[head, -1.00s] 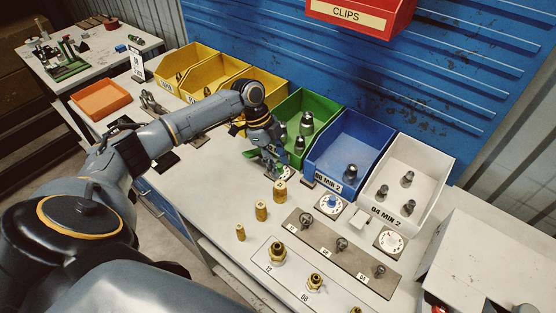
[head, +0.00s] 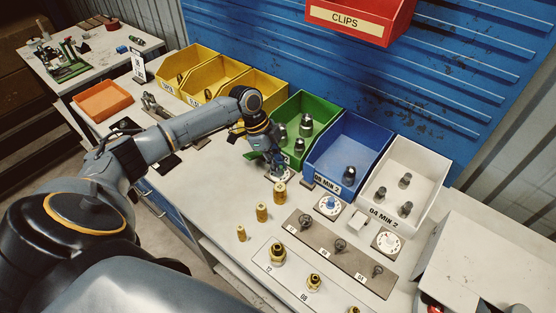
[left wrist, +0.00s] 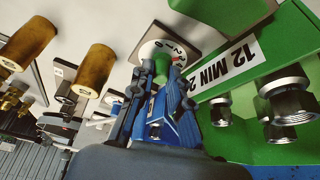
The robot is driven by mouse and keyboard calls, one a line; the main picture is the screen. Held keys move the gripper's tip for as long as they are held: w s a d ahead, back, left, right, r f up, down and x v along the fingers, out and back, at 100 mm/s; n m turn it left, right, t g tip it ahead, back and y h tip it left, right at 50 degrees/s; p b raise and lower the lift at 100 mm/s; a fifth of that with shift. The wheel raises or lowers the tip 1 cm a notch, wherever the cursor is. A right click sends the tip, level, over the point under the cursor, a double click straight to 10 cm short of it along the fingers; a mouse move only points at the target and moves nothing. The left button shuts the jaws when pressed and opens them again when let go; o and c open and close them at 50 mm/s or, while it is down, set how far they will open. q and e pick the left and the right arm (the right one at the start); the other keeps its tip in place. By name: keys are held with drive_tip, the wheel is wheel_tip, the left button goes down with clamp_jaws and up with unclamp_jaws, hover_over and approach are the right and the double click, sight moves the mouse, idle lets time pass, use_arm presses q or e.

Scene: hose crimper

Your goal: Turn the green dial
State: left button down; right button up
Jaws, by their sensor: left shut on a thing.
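The green dial (left wrist: 162,70) has a green knob on a round white face with black numbers and a red mark. In the left wrist view, my left gripper (left wrist: 160,88) is shut on the knob, with a finger on either side. In the head view, my left gripper (head: 275,165) reaches down to the dial in front of the green bin (head: 313,103) and hides most of the knob. Part of the pale dial face (head: 286,174) shows beside the fingers. My right gripper is in neither view.
A blue dial (head: 330,204) and a white dial (head: 387,241) sit to the right, before the blue bin (head: 340,137) and white bin (head: 433,171). Brass fittings (head: 262,212) stand close in front of my gripper. The green bin's labelled wall (left wrist: 235,62) is right beside my fingers.

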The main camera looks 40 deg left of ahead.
use_arm(q)
drive_tip(key=n+t+p, duration=0.1)
drive_tip(key=n+p, duration=0.2)
drive_tip(key=shift+s+r+y, duration=0.1)
drive_tip(key=shift+r+y, duration=0.05)
drive_tip(key=shift+y, duration=0.15)
drive_tip(key=shift+n+t+p, duration=0.3)
drive_tip(key=shift+n+p, duration=0.2)
drive_tip(key=shift+n, duration=0.1)
drive_tip(key=c, duration=1.3)
unclamp_jaws()
drive_tip(key=v, duration=1.1)
drive_tip(key=shift+r, duration=0.35)
